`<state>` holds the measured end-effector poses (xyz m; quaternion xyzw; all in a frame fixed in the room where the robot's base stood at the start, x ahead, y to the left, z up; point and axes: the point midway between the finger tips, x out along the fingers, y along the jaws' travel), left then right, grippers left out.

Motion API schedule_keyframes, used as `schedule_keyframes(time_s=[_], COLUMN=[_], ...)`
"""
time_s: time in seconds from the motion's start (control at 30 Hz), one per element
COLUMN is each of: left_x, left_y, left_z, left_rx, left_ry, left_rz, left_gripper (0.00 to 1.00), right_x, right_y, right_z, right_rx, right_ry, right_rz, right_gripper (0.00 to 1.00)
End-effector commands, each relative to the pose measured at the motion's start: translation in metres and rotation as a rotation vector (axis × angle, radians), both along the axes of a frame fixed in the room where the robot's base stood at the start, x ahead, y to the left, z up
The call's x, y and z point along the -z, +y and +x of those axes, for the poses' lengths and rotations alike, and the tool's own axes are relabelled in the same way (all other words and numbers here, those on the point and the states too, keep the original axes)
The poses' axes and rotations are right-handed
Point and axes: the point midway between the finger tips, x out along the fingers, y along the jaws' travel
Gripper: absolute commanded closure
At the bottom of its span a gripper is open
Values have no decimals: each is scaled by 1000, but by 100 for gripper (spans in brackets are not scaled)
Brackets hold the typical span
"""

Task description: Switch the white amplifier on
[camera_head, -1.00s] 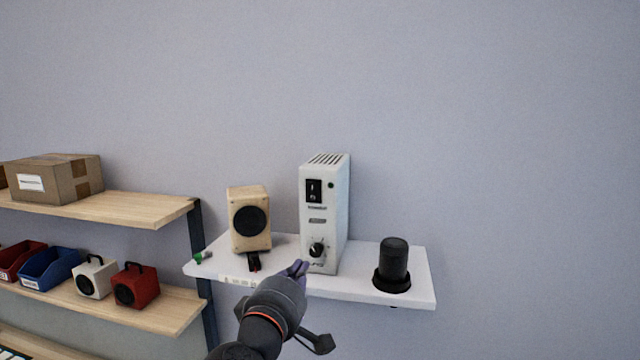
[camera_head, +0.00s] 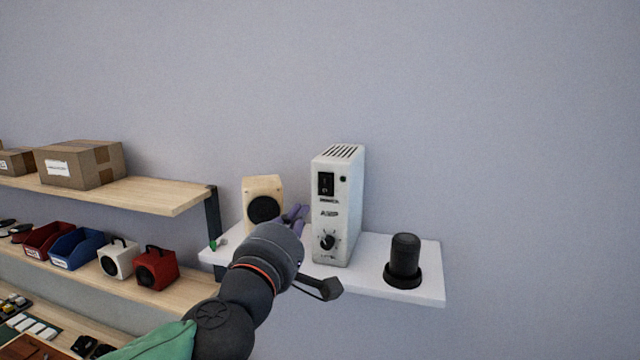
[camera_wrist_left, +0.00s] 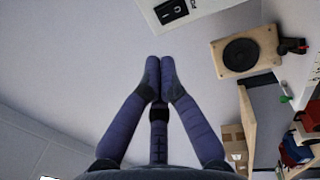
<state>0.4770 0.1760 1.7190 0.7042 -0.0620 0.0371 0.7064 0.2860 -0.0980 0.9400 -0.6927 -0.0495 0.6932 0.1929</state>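The white amplifier (camera_head: 347,215) stands upright on a white wall shelf (camera_head: 437,287) in the head view. Its front has a black rocker switch (camera_head: 326,183) near the top, a small dark spot beside it and a black knob (camera_head: 328,240) low down. I cannot tell which way the rocker is tipped. My left gripper (camera_head: 298,212) is in front of the shelf, left of the amplifier's front and lower than the rocker. In the left wrist view its purple fingers (camera_wrist_left: 160,62) meet at the tips, with nothing between them. The rocker (camera_wrist_left: 172,11) shows at that view's top edge. My right gripper is out of view.
A wooden speaker (camera_head: 262,188) stands left of the amplifier, partly behind my gripper. A black cylinder (camera_head: 404,256) stands to the right. Lower left, wooden shelving (camera_head: 180,203) holds cardboard boxes, bins and small speakers.

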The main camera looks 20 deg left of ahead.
Motion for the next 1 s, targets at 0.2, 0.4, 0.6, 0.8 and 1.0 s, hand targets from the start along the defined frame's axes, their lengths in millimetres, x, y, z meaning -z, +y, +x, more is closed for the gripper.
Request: schedule_keyframes(time_s=[0.2,0.4,0.6,0.8,1.0], left_x=[-3,-9,-14,-17,-17], left_y=[-1,-2,-3,-4,-4], left_z=[40,77,107,121,123], left_rx=[-3,-2,-2,-1,-1], left_ry=[4,3,2,1,0], left_rz=[3,2,2,0,1], left_gripper=[100,100,100,100,100], right_x=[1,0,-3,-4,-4], right_y=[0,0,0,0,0], right_z=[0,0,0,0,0], right_rx=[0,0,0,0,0], right_ry=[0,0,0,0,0], right_rz=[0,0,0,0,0], right_gripper=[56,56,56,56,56])
